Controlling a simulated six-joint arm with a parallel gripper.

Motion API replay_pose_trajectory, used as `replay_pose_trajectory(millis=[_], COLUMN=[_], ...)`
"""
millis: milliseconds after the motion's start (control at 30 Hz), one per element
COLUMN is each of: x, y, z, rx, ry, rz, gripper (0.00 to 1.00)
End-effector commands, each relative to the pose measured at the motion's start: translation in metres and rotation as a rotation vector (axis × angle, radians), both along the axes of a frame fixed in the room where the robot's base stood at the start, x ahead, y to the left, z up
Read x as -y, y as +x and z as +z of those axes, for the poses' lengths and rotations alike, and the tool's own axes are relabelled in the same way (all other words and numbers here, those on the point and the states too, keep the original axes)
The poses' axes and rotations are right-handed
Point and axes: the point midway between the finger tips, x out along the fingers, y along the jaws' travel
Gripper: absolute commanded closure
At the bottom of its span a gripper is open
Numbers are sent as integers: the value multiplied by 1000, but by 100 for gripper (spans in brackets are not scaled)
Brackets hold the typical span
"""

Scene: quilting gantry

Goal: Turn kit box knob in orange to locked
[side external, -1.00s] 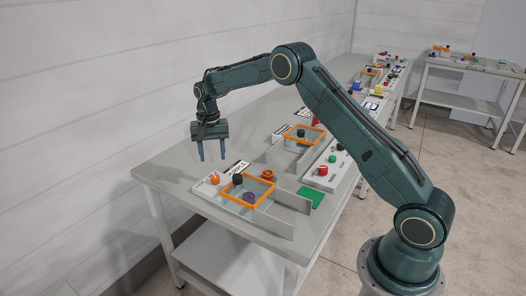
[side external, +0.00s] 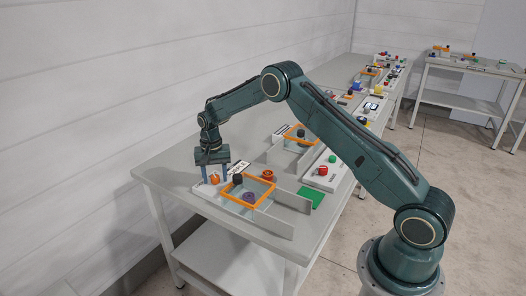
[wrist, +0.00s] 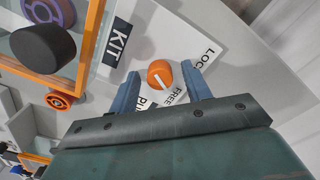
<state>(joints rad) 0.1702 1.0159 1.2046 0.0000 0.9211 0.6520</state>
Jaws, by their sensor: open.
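The orange kit box knob (wrist: 160,73) shows in the wrist view between my open fingers, with a white pointer line on it. Around it are printed labels, "FREE" and one partly cut off starting "LOC"; the pointer lies toward the "FREE" side. In the side view the knob (side external: 214,178) sits on a white panel (side external: 205,190) at the table's left. My gripper (side external: 215,180) points down around the knob; it also shows in the wrist view (wrist: 163,85). The fingers stand on either side, and I cannot tell whether they touch it.
The orange-rimmed kit box (side external: 262,202) stands right beside the knob, with a black knob (side external: 237,179) at its edge. A red-orange wheel (side external: 268,175), a green square (side external: 311,198) and another panel with buttons are farther right. The table's left front corner is clear.

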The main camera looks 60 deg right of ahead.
Motion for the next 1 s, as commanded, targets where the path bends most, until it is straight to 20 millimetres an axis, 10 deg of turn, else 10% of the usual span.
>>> replay_pose_trajectory(millis=[300,1000], x=[0,0], y=[0,0], z=[0,1], rx=[0,0], ry=[0,0], rz=[0,227], gripper=[96,96])
